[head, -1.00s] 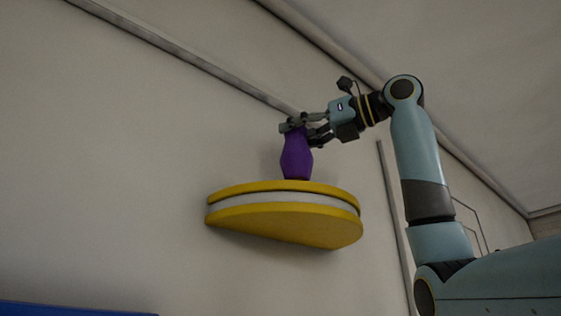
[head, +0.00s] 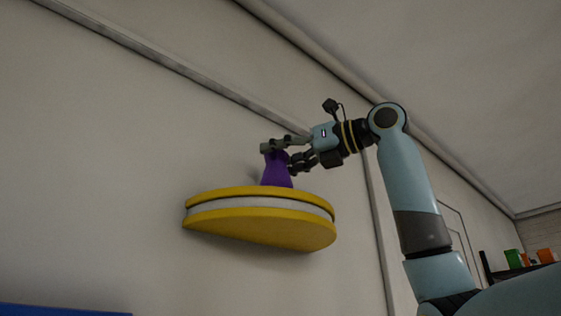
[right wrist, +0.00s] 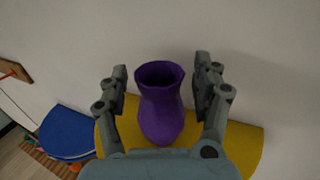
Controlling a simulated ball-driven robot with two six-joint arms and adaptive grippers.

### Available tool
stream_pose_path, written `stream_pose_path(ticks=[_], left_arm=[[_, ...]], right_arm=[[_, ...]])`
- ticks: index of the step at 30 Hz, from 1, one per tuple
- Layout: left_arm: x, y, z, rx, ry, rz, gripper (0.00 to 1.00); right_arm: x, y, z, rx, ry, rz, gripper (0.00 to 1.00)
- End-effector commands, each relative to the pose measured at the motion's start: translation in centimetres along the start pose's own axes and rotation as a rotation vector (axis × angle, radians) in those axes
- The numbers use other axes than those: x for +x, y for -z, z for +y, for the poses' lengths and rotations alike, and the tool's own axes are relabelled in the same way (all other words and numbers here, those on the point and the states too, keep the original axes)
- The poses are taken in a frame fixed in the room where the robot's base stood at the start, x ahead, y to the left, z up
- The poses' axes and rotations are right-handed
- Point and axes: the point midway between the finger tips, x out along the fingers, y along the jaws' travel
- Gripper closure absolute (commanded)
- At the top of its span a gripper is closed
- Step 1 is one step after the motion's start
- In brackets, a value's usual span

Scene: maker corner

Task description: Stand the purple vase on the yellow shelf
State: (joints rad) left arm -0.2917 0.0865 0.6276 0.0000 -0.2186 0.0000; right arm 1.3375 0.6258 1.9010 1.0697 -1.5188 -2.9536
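The purple vase (head: 277,174) stands upright at the yellow shelf (head: 262,229) on the wall; the shelf's front rim hides its base in the head view. In the right wrist view the vase (right wrist: 160,112) is upright, mouth up, over the yellow shelf top (right wrist: 240,145). My right gripper (head: 279,157) is around the vase's upper part. Its fingers (right wrist: 160,70) are open, one on each side of the vase, with a visible gap at both sides. My left gripper is not in view.
The pale wall (head: 100,130) is close behind the vase and shelf. A blue surface (head: 60,309) shows at the lower left. At the right, a dark rack (head: 500,272) holds green and orange items. The space above the shelf is clear.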

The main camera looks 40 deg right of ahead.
Motion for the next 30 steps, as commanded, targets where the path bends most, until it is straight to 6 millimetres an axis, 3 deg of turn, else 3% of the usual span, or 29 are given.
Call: stream_pose_path(ticks=[7,21,30], left_arm=[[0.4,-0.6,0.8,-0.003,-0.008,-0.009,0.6],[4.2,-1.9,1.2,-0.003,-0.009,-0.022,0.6],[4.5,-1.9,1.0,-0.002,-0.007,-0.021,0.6]], right_arm=[[-0.8,0.0,0.0,-0.001,0.001,-0.002,0.34],[-10.3,0.1,-0.1,-0.001,0.003,-0.001,0.34],[-12.0,-0.1,0.0,0.0,0.0,0.001,0.34]])
